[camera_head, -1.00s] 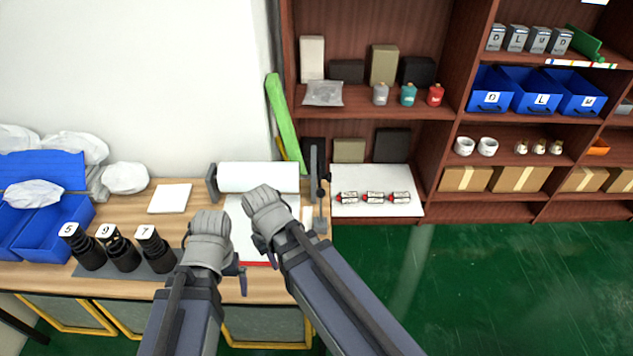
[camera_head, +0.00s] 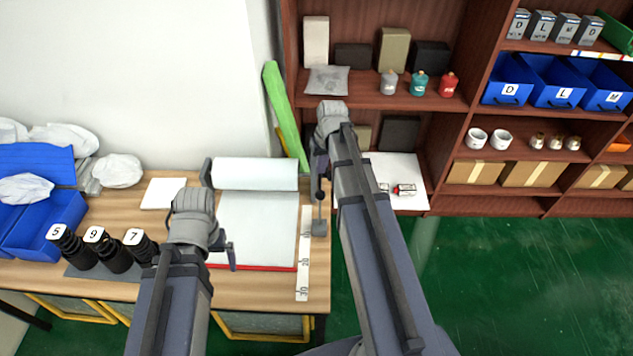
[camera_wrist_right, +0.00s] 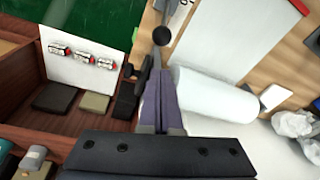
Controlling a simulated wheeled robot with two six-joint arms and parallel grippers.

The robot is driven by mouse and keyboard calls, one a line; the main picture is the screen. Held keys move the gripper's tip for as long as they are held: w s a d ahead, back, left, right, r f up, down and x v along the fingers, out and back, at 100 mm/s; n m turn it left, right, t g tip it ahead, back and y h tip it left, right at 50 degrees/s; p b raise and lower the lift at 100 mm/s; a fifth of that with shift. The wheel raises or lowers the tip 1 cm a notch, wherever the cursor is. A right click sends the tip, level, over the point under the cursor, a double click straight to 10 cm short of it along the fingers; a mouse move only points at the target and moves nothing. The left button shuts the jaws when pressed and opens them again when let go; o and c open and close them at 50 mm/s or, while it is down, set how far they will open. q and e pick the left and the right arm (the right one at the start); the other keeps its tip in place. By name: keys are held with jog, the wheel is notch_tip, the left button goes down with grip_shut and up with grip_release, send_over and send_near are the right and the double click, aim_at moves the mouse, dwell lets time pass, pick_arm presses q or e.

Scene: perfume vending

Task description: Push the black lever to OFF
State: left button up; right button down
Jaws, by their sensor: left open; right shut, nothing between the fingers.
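The black lever (camera_head: 320,195) stands at the back right of the wooden table, beside the paper roll, and its round knob (camera_wrist_right: 162,36) shows in the right wrist view. My right gripper (camera_head: 320,168) is shut and empty, above and just behind the lever in the head view. In the right wrist view its closed fingertips (camera_wrist_right: 161,75) point toward the lever's rod; I cannot tell whether they touch it. My left gripper (camera_head: 230,258) is open and empty above the front of the table. OFF marking is not readable.
The white paper roll (camera_head: 255,173) and its sheet lie left of the lever, with a ruler strip (camera_head: 303,255) along the right side. Black cylinders with number labels (camera_head: 105,250) stand at left. A brown shelf (camera_head: 375,97) stands behind. A white board (camera_head: 415,172) holds small labelled items.

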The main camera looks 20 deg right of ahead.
notch_tip(320, 180, down, 10)
jog(key=w+b, duration=0.1)
jog(key=b, duration=0.9)
jog(key=shift+w+a, duration=0.25)
jog(key=shift+w, duration=0.05)
jog(key=shift+w, duration=0.1)
